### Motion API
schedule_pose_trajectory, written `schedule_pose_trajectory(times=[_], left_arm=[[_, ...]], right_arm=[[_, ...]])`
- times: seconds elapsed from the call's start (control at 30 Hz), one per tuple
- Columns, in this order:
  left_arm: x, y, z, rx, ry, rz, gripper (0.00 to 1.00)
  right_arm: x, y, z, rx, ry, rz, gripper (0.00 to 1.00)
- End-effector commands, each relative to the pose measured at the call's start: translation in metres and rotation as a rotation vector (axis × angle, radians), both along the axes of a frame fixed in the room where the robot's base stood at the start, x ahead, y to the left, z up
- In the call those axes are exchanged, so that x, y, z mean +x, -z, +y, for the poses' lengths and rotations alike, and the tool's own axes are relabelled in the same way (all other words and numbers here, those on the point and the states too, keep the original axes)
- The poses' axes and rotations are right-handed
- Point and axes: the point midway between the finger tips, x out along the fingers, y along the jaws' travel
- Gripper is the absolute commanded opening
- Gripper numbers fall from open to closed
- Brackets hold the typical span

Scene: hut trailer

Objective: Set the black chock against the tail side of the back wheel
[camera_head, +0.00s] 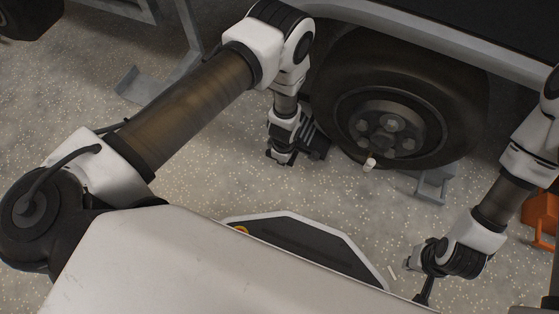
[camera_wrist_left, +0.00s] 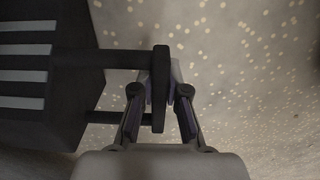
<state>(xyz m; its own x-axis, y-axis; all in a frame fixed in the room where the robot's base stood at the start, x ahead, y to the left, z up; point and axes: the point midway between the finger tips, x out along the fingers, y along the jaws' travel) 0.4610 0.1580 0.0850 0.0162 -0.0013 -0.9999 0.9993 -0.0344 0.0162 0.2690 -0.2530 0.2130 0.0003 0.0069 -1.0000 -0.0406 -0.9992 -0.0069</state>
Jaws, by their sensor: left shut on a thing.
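The black chock (camera_head: 317,145) is on or just above the speckled floor, at the left side of the large wheel (camera_head: 395,115) in the head view. It is close to the tyre; I cannot tell whether they touch. My left gripper (camera_head: 282,157) is at the chock's left side, pointing down. In the left wrist view my left gripper (camera_wrist_left: 160,100) is shut on the chock's handle bar, and the ribbed body of the chock (camera_wrist_left: 50,75) lies to the left. My right gripper (camera_head: 427,292) is low at the right, partly hidden, its fingers unclear.
A grey metal bracket (camera_head: 432,187) stands under the wheel's right side. An orange object (camera_head: 542,212) is at the right edge. A grey metal stand (camera_head: 140,85) is at upper left, with another dark wheel (camera_head: 28,14) in the corner. Floor left of the chock is clear.

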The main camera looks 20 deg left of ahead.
Motion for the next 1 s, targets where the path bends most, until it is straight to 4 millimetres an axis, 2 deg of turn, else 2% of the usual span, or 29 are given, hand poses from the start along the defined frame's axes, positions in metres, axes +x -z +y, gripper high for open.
schedule_pose_trajectory(times=[0.03,0.2,0.73,1.0], left_arm=[[0.007,0.004,0.000,0.000,0.000,-0.003,0.00],[0.025,0.004,-0.001,0.000,-0.001,-0.003,0.00],[0.081,0.003,-0.003,0.000,0.000,-0.003,0.00],[0.078,0.009,-0.027,0.000,0.001,-0.001,0.00]], right_arm=[[0.000,0.009,0.000,0.000,0.001,-0.001,0.00],[0.001,0.022,0.000,0.000,0.004,-0.003,0.00],[0.003,0.053,-0.001,-0.001,0.011,-0.008,0.00],[0.005,0.064,-0.002,-0.003,0.011,-0.013,0.00]])
